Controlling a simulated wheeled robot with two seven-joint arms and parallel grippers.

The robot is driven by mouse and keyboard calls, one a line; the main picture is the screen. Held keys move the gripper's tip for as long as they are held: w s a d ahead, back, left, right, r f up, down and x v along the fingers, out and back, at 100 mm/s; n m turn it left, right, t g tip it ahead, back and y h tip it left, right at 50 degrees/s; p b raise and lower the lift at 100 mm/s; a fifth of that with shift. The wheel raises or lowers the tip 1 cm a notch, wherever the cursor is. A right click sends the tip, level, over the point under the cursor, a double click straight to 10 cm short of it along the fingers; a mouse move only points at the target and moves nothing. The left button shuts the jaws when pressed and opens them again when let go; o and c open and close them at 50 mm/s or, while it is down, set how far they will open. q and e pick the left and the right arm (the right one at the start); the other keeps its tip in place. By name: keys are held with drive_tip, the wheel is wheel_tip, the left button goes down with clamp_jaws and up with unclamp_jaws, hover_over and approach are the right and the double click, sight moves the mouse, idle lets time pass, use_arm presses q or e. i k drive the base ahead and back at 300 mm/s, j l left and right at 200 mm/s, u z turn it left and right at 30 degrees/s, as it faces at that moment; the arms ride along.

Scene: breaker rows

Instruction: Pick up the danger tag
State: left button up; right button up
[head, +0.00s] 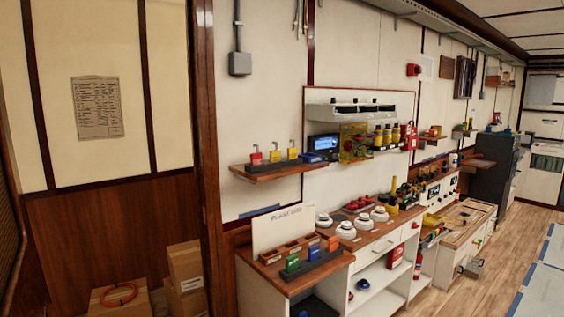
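I cannot make out a danger tag for certain; the small items on the shelves and bench are too far off to read. Red and yellow padlock-like items (275,156) stand on a small wooden wall shelf (272,174). Below, green, blue and orange pieces (292,263) stand in a dark rack on the near end of the bench. Small red items (362,202) lie farther back on the bench. Neither of my grippers is in view.
A white bench (378,262) with open shelves runs along the right wall, crowded with white domed devices (346,229). A white sign board (283,228) stands at its near end. Cardboard boxes (185,272) sit at lower left.

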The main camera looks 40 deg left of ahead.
sight(256, 160)
drive_tip(key=i+j+u, duration=0.15)
drive_tip(key=i, duration=0.25)
drive_tip(key=i+j+u, duration=0.15)
drive_tip(key=i, duration=0.25)
drive_tip(key=i+j+u, duration=0.2)
drive_tip(key=i, duration=0.2)
